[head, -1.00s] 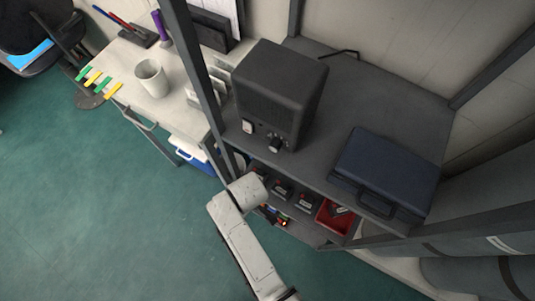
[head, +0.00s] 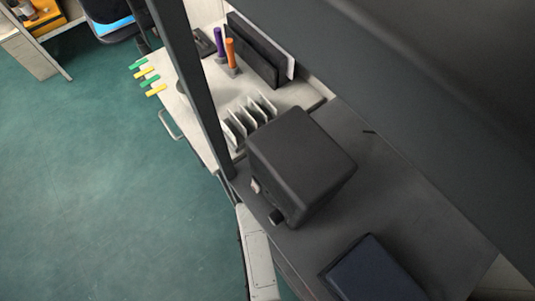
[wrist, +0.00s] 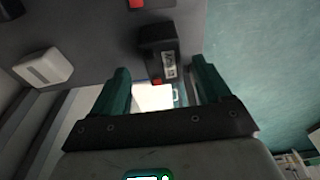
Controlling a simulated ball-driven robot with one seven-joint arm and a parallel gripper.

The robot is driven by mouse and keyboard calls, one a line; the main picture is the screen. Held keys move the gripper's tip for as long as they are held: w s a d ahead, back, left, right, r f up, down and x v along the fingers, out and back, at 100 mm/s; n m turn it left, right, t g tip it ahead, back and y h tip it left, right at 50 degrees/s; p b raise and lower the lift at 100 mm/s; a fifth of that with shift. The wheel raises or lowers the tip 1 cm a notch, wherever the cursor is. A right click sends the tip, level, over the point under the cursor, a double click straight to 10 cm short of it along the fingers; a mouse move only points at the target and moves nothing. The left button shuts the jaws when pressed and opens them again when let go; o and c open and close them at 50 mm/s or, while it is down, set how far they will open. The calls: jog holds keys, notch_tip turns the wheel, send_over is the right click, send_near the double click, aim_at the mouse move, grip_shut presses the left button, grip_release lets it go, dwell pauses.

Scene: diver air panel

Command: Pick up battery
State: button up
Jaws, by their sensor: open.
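A dark block with a pale label, which looks like the battery (wrist: 158,42), is at the upper middle of the wrist view. It has a small red spot at its lower end. My gripper (wrist: 162,78) is open, with its two green fingers spread left and right of the battery's near end. I see no finger touching it, and I cannot tell how deep it sits between them. In the head view the gripper and battery are hidden under the upper shelf; only my pale arm link shows.
A white block (wrist: 42,67) is left of the battery, on the grey surface. In the head view a black box (head: 300,165) and a dark blue case (head: 372,272) stand on the upper shelf (head: 400,215). A grey upright (head: 190,85) rises at its left. The green floor (head: 110,190) is clear.

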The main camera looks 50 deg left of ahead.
jog(key=shift+s+a+f+b, duration=0.1)
jog(key=shift+a+f+b, duration=0.1)
jog(key=shift+f, duration=0.7)
jog(key=shift+s+a+f+b, duration=0.1)
jog(key=shift+f+b, duration=0.1)
jog(key=shift+f, duration=0.7)
jog(key=c, duration=1.3)
